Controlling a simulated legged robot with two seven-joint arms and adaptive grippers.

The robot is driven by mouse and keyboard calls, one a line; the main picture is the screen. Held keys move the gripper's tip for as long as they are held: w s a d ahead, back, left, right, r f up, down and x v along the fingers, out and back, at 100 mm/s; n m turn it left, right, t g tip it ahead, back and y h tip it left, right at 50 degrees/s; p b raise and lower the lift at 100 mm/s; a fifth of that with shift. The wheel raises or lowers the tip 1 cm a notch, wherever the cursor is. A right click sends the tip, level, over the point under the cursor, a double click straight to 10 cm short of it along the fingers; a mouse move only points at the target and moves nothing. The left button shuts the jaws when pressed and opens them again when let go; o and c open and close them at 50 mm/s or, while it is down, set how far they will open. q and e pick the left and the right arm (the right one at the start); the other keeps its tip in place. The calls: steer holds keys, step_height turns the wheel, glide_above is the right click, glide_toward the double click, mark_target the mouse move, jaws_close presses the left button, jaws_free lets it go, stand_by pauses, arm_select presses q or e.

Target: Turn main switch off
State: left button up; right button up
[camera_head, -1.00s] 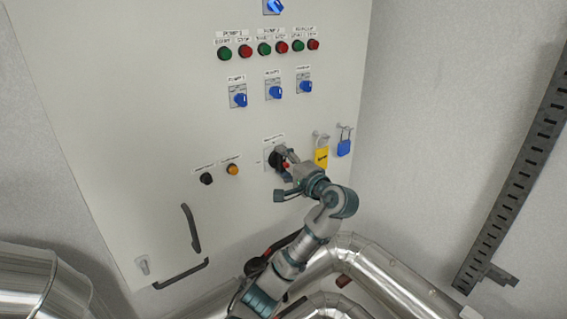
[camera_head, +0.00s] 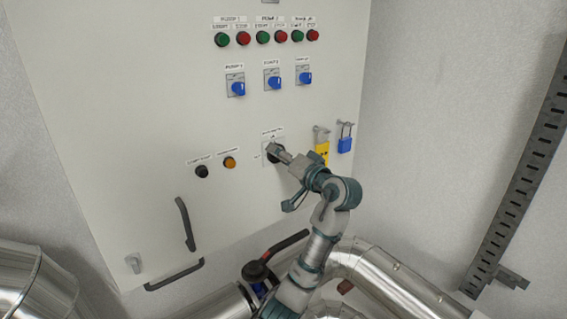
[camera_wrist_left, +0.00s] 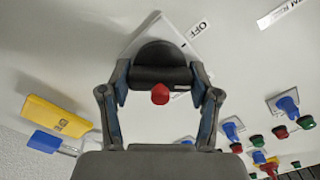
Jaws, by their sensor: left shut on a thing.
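The main switch (camera_wrist_left: 158,60) is a black rotary knob on a pale plate, with an "OFF" label beside it in the left wrist view. A red round piece shows in front of the knob there. In the head view its plate (camera_head: 268,150) is low on the cabinet door, and the knob is mostly hidden behind my fingers. My left gripper (camera_head: 279,154) is at the switch. In the left wrist view its two fingers (camera_wrist_left: 161,82) stand on either side of the knob's black grip and are shut on it. My right gripper is not in view.
The cabinet door (camera_head: 120,110) carries blue selector switches (camera_head: 272,82), green and red buttons (camera_head: 243,38), and black and amber controls (camera_head: 229,162). A yellow tag (camera_head: 322,151) and a blue padlock (camera_head: 345,142) hang right of the switch. Metal pipes (camera_head: 385,280) run below.

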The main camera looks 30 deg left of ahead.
arm_select(q)
steer(key=n+b, duration=0.1)
steer(key=n, duration=0.1)
steer(key=f+n, duration=0.1)
steer(key=n, duration=0.1)
steer(key=shift+n+b, duration=0.3)
steer(key=shift+b, duration=0.05)
steer(key=n+b, duration=0.1)
steer(key=n, duration=0.3)
steer(key=shift+r, duration=0.1)
steer(key=shift+n, duration=0.3)
steer(key=o, duration=1.2)
steer(key=shift+w+a+r, duration=0.1)
steer(key=shift+c, duration=0.2)
steer(key=shift+w+a, duration=0.1)
steer(key=shift+w, duration=0.05)
